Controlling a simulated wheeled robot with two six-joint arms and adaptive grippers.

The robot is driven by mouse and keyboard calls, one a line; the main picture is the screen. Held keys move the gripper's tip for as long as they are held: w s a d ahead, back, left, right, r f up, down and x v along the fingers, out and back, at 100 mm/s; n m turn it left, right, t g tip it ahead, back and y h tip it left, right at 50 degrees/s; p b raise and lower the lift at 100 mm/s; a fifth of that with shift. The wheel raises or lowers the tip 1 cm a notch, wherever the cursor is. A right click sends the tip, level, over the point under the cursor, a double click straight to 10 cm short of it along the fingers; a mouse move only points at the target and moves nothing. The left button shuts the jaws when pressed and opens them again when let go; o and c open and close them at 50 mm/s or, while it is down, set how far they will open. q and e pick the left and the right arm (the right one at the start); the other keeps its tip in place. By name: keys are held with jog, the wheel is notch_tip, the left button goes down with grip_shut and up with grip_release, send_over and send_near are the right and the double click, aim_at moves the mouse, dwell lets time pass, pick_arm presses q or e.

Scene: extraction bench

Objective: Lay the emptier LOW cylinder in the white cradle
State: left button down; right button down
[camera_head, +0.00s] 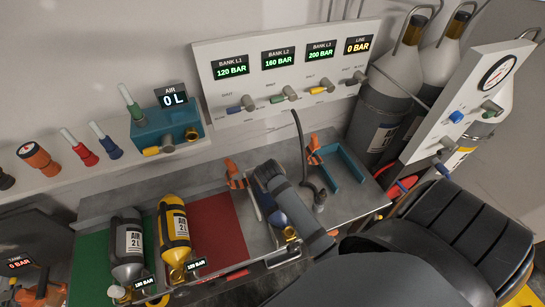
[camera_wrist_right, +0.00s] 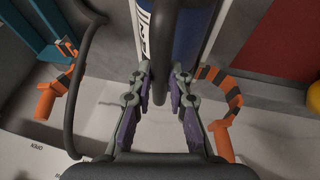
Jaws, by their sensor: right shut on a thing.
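A blue cylinder (camera_head: 276,213) is held upside along the bench beside the right arm, and its blue body and white label also show in the wrist view (camera_wrist_right: 193,40). My right gripper (camera_wrist_right: 163,85) is shut on the dark bar at this cylinder. The white cradle (camera_head: 252,207) is mostly hidden by the cylinder and my arm; I cannot tell whether they touch. A grey cylinder (camera_head: 127,247) lies on the green mat and a yellow one (camera_head: 173,232) lies between the green and red mats. My left gripper is not in view.
Orange clamps (camera_head: 235,174) stand by the white cradle and the teal cradle (camera_head: 348,168), which looks empty. The red mat (camera_head: 220,228) is mostly clear. The gauge panel (camera_head: 285,70) stands behind. A dark hose (camera_head: 299,140) hangs near the teal cradle.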

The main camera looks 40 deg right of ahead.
jog(key=shift+w+f, duration=0.1)
jog(key=shift+f, duration=0.05)
dwell(0.6)
jog(key=c, duration=1.2)
grip_release()
jog(key=shift+s+a+f, duration=0.1)
jog(key=shift+s+f, duration=0.2)
jog(key=v, duration=0.7)
jog(key=shift+r, duration=0.4)
